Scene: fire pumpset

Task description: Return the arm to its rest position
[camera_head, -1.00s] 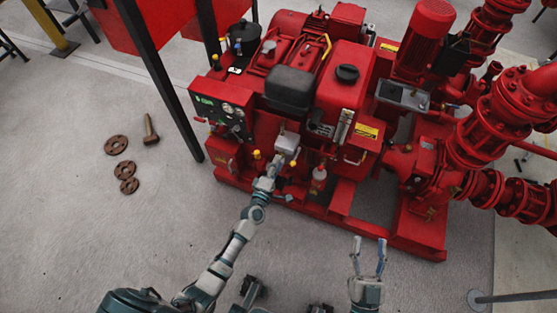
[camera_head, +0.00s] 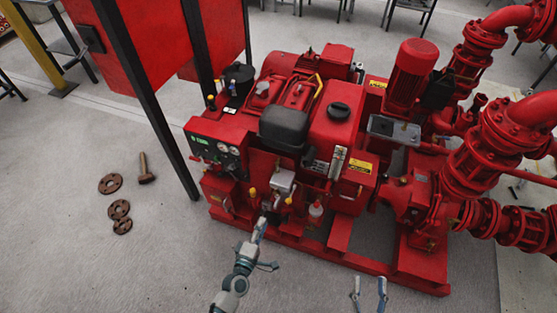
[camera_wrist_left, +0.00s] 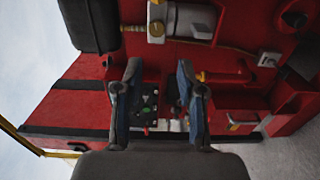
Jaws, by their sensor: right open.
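My left arm comes in from the bottom of the head view. My left gripper (camera_head: 263,222) is just in front of the red pumpset's base, below a small grey box (camera_head: 282,182). In the left wrist view the two fingers of my left gripper (camera_wrist_left: 157,85) stand apart with nothing between them. The red pumpset (camera_head: 335,130) fills the space beyond them, with a gauge panel (camera_head: 217,150) at its left end. My right gripper (camera_head: 369,290) is at the bottom of the head view, fingers apart and empty, clear of the pumpset.
Rusty flanges (camera_head: 118,209) and a bolt (camera_head: 145,170) lie on the floor at the left. A black post (camera_head: 150,95) stands left of the pumpset. Red pipework (camera_head: 480,150) is at the right. The grey floor in front of the pumpset is clear.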

